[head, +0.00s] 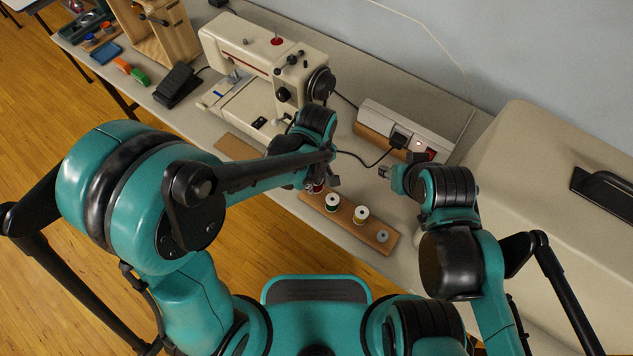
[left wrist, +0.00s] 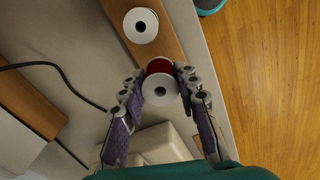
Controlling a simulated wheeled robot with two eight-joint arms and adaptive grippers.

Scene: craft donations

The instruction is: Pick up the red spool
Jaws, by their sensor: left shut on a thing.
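The red spool (left wrist: 161,67) shows in the left wrist view, with a white top flange and red thread. It also shows in the head view (head: 315,188), mostly hidden by my left arm. My left gripper (left wrist: 160,78) is shut on the red spool, with a finger on each side. I cannot tell whether the spool touches the wooden board (head: 374,239) beneath it. My right gripper (head: 384,172) is above the table, to the right of the spool and apart from it. Its fingers are too small to judge.
A sewing machine (head: 262,62) and foot pedal (head: 178,85) stand behind, left. A power strip (head: 408,128) and large beige case (head: 550,190) are right.

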